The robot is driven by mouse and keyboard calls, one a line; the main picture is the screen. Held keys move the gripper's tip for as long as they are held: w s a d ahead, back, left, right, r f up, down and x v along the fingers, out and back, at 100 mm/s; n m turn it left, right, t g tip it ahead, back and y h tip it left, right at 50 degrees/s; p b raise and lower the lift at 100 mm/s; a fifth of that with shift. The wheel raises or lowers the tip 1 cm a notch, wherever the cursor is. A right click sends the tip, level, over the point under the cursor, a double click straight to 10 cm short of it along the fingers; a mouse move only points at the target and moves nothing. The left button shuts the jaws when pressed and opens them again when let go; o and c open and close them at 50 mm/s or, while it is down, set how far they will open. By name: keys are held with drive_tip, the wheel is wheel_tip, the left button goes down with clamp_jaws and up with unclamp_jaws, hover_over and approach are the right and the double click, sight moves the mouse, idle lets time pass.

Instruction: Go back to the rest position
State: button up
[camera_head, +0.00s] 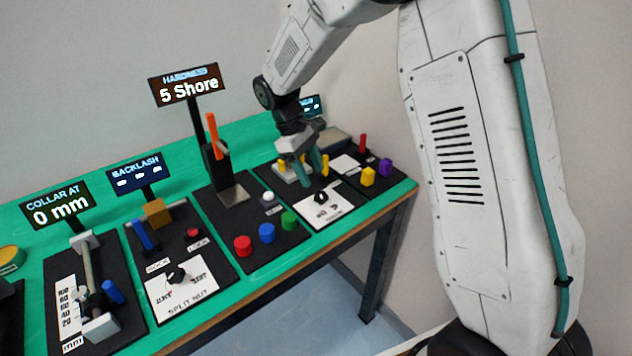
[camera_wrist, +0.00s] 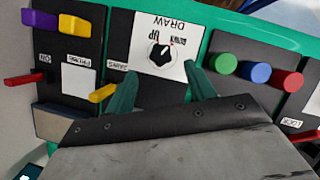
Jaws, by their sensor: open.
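My gripper (camera_head: 312,180) hangs low over the right part of the green bench, behind the white panel (camera_head: 334,212) with the black knob (camera_head: 320,198). Its teal fingers are apart with nothing between them. In the wrist view the open gripper (camera_wrist: 160,88) points towards the same knob (camera_wrist: 160,54), on a panel labelled DRAW with UP and DOWN marks. The knob's white pointer is tilted, and the fingers do not touch it. A yellow lever (camera_wrist: 102,93) is beside the left finger in that view.
Right of my gripper are a red lever (camera_head: 362,143), a yellow block (camera_head: 368,177) and a purple block (camera_head: 385,167). Left are red (camera_head: 242,246), blue (camera_head: 266,233) and green (camera_head: 289,221) buttons and the upright 5 Shore display (camera_head: 189,86). A small display (camera_head: 311,105) stands behind the wrist.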

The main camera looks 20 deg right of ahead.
drive_tip(key=shift+v, duration=1.05)
drive_tip(key=s+d+r+m+t+y, duration=0.1)
drive_tip(key=s+d+r+m, duration=0.1)
drive_tip(key=s, duration=0.9)
drive_tip(key=s+d+r+m+t+y, duration=0.1)
drive_tip(key=s+d+r+m+t, duration=0.1)
drive_tip(key=s+r, duration=0.5)
drive_tip(key=s+d+r+m+t+y, duration=0.1)
drive_tip(key=s+r+m, duration=0.3)
drive_tip(key=s, duration=1.1)
drive_tip(key=shift+d+r+m+t, duration=0.3)
drive_tip(key=shift+d+r, duration=0.1)
drive_tip(key=shift+r, duration=0.15)
drive_tip(key=shift+s, duration=0.1)
